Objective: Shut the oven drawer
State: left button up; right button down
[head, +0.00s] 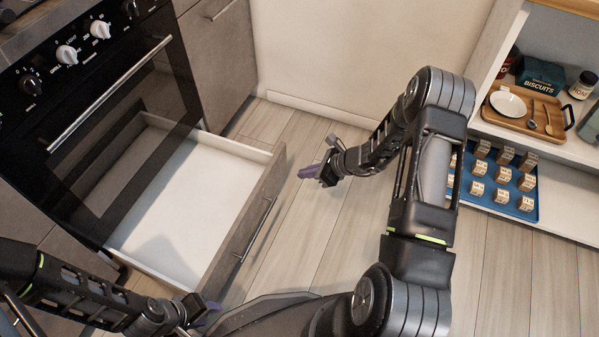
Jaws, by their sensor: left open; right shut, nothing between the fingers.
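The oven drawer (187,200) is pulled out below the black oven (97,97). Its white inside looks empty, and its brown front panel with a bar handle (255,229) faces right. My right gripper (314,172) is shut and empty, a little to the right of the drawer front and apart from it. My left gripper (208,308) is at the bottom, close to the near end of the drawer front; it is open. I cannot tell whether it touches the drawer.
A shelf unit at the right holds a wooden tray (525,110) with a bowl, a biscuits tin (541,74) and a jar. A blue tray (525,207) with several small blocks lies lower down. Wooden floor (300,225) is free right of the drawer. A grey cabinet (218,60) stands beyond it.

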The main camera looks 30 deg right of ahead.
aim_at(268, 175)
jog(key=b+x, duration=0.1)
jog(key=x, duration=0.2)
jog(key=r+b+x, duration=0.1)
jog(key=x, duration=0.3)
jog(key=w+a+b+x, duration=0.1)
jog(key=x, duration=0.3)
jog(key=shift+r+b, duration=0.25)
jog(key=shift+b, duration=0.15)
pick_arm(q)
jog(key=shift+w+f, duration=0.2)
jog(key=shift+f, duration=0.95)
jog(key=shift+w+f, duration=0.2)
jog(key=shift+f, duration=0.9)
pick_arm(e)
jog(key=shift+w+a+r, duration=0.1)
jog(key=shift+w+a, duration=0.15)
jog(key=shift+w, duration=0.1)
